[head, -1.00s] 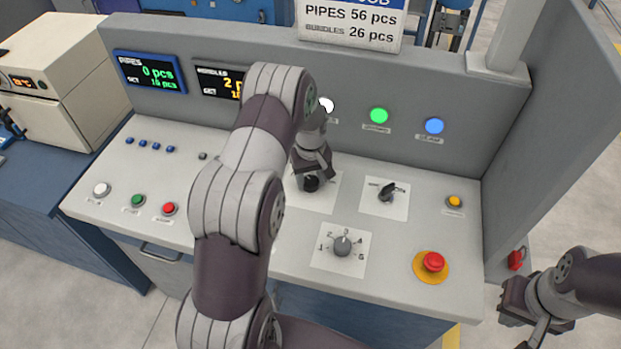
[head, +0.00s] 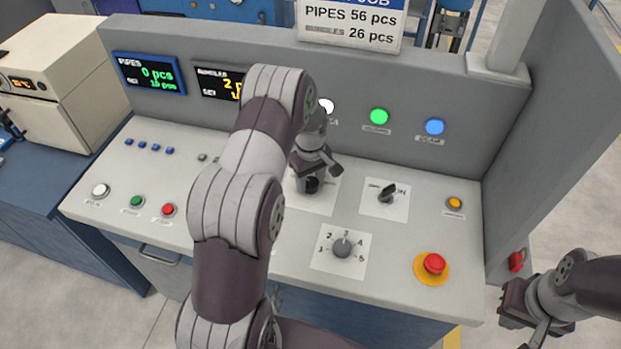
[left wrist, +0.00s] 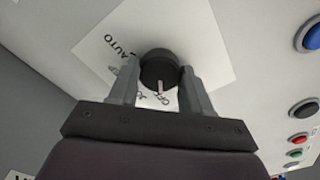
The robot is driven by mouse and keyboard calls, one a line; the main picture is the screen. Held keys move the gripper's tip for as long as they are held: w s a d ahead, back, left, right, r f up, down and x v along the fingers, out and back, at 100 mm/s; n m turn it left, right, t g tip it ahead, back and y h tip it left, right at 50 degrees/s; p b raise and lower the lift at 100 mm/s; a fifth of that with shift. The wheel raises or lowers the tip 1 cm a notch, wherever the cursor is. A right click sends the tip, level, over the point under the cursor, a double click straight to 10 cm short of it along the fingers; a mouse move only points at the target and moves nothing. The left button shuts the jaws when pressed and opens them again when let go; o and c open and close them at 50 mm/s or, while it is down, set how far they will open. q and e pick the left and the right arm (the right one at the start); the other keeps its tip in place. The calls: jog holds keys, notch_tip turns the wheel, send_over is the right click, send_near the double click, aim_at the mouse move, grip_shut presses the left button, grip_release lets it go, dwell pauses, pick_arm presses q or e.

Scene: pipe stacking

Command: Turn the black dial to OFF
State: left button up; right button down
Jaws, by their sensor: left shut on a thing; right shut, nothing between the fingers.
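The black dial (left wrist: 159,68) sits on a white label plate (left wrist: 215,45) in the left wrist view. The plate reads AUTO at upper left and OFF below the dial. The dial's white pointer line points down in that picture, close beside the OFF marking. My left gripper (left wrist: 158,85) is shut on the dial, with one finger on each side. In the head view my left gripper (head: 313,172) reaches down onto the dial (head: 311,185), and my arm hides part of the panel. My right gripper (head: 513,302) is shut and empty, off the panel's right side.
Right of the held dial are a black selector switch (head: 387,194) and a grey numbered knob (head: 342,247). A red mushroom button (head: 433,263) on a yellow base and a yellow button (head: 455,203) are further right. White, green and red buttons are at the left.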

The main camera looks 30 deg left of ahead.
aim_at(311, 182)
pick_arm(q)
jog(key=o, duration=1.1)
jog(key=shift+c, duration=0.2)
jog(key=shift+r, duration=0.1)
notch_tip(311, 182, up, 13)
jog(key=b, duration=0.1)
jog(key=shift+f+b, duration=0.2)
jog(key=shift+b, duration=0.2)
